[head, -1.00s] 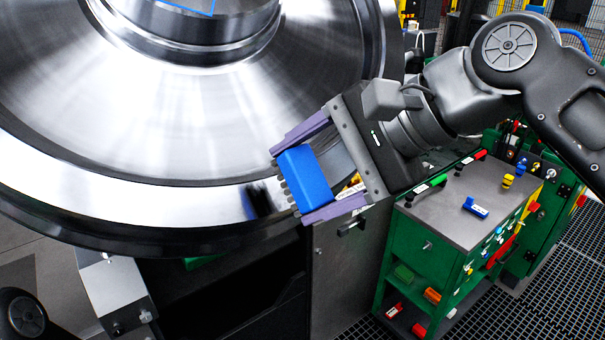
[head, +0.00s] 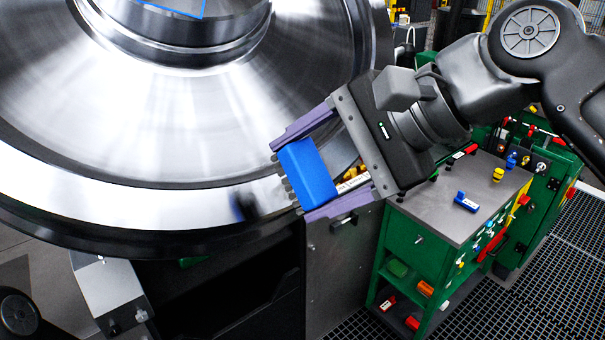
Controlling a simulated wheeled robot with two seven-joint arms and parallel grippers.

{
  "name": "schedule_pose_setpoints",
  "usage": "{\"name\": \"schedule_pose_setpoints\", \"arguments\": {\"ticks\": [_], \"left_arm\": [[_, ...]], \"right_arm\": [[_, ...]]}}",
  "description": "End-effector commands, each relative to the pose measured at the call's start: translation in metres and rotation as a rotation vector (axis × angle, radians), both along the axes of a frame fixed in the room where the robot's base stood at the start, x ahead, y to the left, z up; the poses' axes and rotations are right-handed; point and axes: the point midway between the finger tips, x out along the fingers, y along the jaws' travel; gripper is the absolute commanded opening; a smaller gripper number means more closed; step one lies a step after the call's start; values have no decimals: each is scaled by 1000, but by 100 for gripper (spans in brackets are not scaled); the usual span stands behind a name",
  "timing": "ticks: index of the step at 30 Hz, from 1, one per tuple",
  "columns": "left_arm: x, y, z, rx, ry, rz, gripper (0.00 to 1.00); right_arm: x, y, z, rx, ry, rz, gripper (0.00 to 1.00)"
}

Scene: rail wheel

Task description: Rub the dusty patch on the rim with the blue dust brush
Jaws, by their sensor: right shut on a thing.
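The blue dust brush (head: 308,172) is held between the purple fingers of my right gripper (head: 293,180). Its dark bristles point left, toward the rim (head: 150,200) of the large shiny rail wheel (head: 190,125). The bristle tips are at the lower right part of the rim; I cannot tell if they touch it. A dark blurry mark (head: 243,206) shows on the rim just left of the bristles. It may be a reflection of the brush. I cannot make out a clear dusty patch. My left gripper is not in view.
A green tool cart (head: 420,240) with a grey top stands at the right, below my right arm. A blue item (head: 466,202) and a yellow item (head: 498,174) lie on it. A grey cabinet panel (head: 340,270) stands below the brush. Dark grating covers the floor at the right.

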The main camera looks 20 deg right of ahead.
Motion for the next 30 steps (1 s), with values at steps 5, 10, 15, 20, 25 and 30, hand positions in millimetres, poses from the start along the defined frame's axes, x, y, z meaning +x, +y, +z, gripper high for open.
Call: {"name": "schedule_pose_setpoints", "arguments": {"ticks": [5,10,15,20,25,30], "left_arm": [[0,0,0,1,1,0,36],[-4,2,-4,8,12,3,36],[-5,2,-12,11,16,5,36],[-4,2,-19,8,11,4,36],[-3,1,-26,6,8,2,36],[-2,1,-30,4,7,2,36]], "right_arm": [[0,0,0,0,0,0,40],[0,0,0,1,-1,0,40],[8,3,-10,0,1,-1,40],[20,8,-24,1,1,0,40],[33,13,-38,1,1,0,40],[42,17,-46,1,0,0,40]]}}
